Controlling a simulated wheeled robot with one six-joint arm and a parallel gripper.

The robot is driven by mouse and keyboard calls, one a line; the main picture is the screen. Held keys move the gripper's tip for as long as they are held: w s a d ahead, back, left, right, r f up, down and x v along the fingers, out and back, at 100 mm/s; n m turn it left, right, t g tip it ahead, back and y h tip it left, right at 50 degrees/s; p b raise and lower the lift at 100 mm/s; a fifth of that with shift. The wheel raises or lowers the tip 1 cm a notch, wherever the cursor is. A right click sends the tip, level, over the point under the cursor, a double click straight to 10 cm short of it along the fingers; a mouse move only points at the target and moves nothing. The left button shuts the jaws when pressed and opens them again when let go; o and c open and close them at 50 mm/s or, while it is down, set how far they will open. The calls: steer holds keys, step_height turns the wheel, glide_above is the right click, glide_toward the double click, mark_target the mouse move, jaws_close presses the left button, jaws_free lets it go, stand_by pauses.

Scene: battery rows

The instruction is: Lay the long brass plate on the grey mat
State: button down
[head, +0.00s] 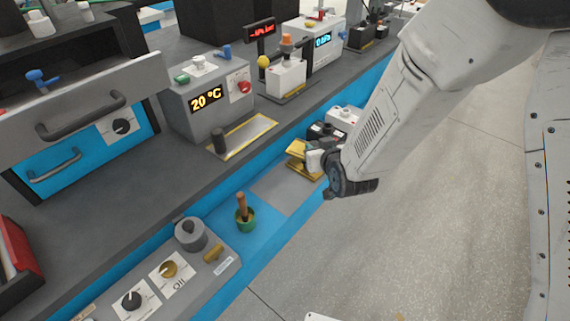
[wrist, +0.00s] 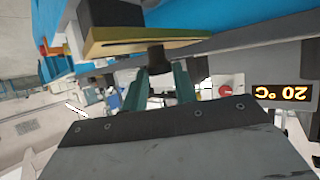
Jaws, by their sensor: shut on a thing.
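The long brass plate (head: 299,152) shows as a yellow piece at my gripper (head: 316,160), partly hidden by it, above the far end of the grey mat (head: 278,190). In the wrist view, the plate (wrist: 122,46) spans the top with a yellow edge. My gripper (wrist: 158,88) has its two green fingers on either side of the plate's dark knob, shut on it. The grey mat lies on the low blue ledge in the head view. I cannot tell whether the plate touches the mat.
A green cup with a wooden handle (head: 244,217) stands on the ledge near the mat. A black-and-white box (head: 331,130) stands just behind my gripper. A grey 20 °C unit (head: 208,103) and a yellow-edged grey pad (head: 245,138) are on the bench. The floor at right is clear.

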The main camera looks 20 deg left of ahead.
steer(key=s+a+f+n+g+y, duration=0.2)
steer(key=s+a+f, duration=0.1)
steer(key=s+a, duration=0.35)
steer(key=shift+w+a+f, duration=0.1)
steer(key=shift+a+f, duration=0.1)
steer(key=shift+f, duration=1.35)
steer(key=shift+a+f, duration=0.2)
steer(key=shift+f, duration=1.35)
steer(key=shift+f, duration=0.5)
steer(key=c, duration=1)
jaws_free()
steer(key=shift+c, duration=0.2)
steer(key=shift+f, duration=0.1)
